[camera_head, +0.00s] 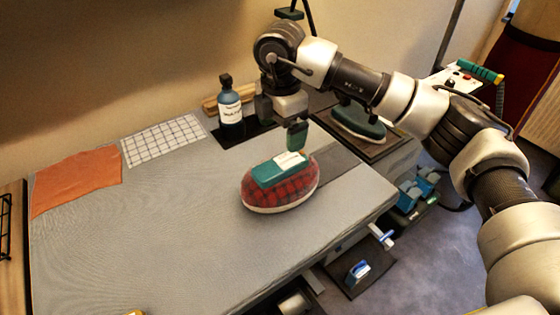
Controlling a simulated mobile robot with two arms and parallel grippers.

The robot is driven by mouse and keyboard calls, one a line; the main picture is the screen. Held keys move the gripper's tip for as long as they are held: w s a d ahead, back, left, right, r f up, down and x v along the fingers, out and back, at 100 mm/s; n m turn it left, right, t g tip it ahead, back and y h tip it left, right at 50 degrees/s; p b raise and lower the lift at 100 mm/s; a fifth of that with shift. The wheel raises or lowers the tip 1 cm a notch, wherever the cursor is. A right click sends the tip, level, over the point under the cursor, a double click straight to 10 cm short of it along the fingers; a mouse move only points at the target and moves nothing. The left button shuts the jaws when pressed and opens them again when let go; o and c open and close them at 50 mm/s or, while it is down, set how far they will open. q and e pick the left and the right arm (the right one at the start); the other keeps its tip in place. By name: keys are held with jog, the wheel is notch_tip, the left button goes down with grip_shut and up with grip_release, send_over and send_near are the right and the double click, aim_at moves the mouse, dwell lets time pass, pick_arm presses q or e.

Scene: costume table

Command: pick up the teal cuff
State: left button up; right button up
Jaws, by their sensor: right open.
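The teal cuff (280,170) lies on top of a red plaid pressing cushion (268,199) with a pale base, near the right side of the table. A small white label shows on the cuff. My right gripper (295,139) comes down from above, just behind the cuff. Its jaws are open, and one dark green finger is clearly seen close over the cuff's far edge. I cannot tell whether it touches. The other finger is hard to make out. My left gripper is not in view.
The grey table (140,240) is clear at left and front. An orange cloth (77,183) and a white grid sheet (163,141) lie at the back left. A dark labelled bottle (230,108) stands behind. A green-topped iron-like object (358,122) sits at right.

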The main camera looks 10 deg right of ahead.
aim_at(281, 163)
notch_tip(281, 163, down, 4)
jog(key=shift+r, duration=0.15)
notch_tip(281, 163, down, 5)
jog(key=shift+s+r+p, duration=0.1)
jog(key=shift+s+p, duration=0.05)
jog(key=shift+p, duration=0.9)
jog(key=shift+f, duration=0.35)
jog(key=shift+c, duration=0.4)
jog(key=c, duration=0.9)
jog(key=shift+r, duration=0.1)
